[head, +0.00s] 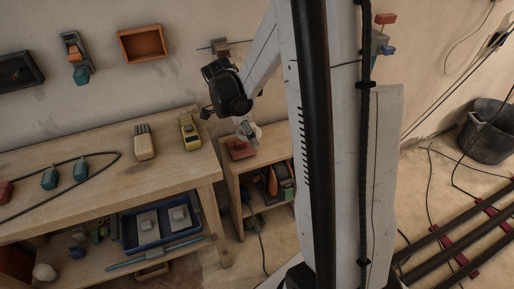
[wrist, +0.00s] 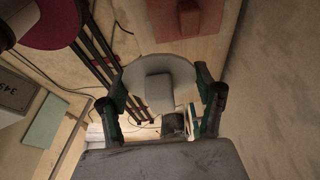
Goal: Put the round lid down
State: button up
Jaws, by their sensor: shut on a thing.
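The round lid (wrist: 180,72) is a pale grey disc with a block-shaped handle (wrist: 159,94). In the wrist view my gripper (wrist: 162,92) has its two dark fingers on either side of the lid, shut on it. In the head view the lid (head: 254,132) is small and pale at my gripper (head: 246,130), just above a red patch (head: 240,149) on the small shelf unit's top. Whether the lid touches anything below cannot be told.
The long workbench (head: 100,180) at left carries a block with pale slots (head: 144,142), a yellow tool (head: 189,132) and teal pieces. The small shelf unit (head: 228,175) stands beside it. A dark bucket (head: 487,132) and long dark rails lie on the right floor.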

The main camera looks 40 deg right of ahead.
jog(key=shift+s+d+r+h, duration=0.2)
jog(key=shift+r+h, duration=0.1)
jog(key=shift+r, duration=0.3)
jog(key=b, duration=0.4)
send_over(273, 140)
jog(key=f, duration=0.7)
jog(key=shift+w+a, duration=0.1)
jog(key=shift+a, duration=0.3)
jog(key=shift+f+b, duration=0.65)
jog(key=shift+f, duration=1.2)
jog(key=shift+f, duration=0.1)
jog(key=shift+f+b, duration=0.35)
jog(key=shift+b, duration=0.05)
jog(key=shift+a+f, duration=0.1)
jog(key=shift+f, duration=0.05)
jog(key=o, duration=1.3)
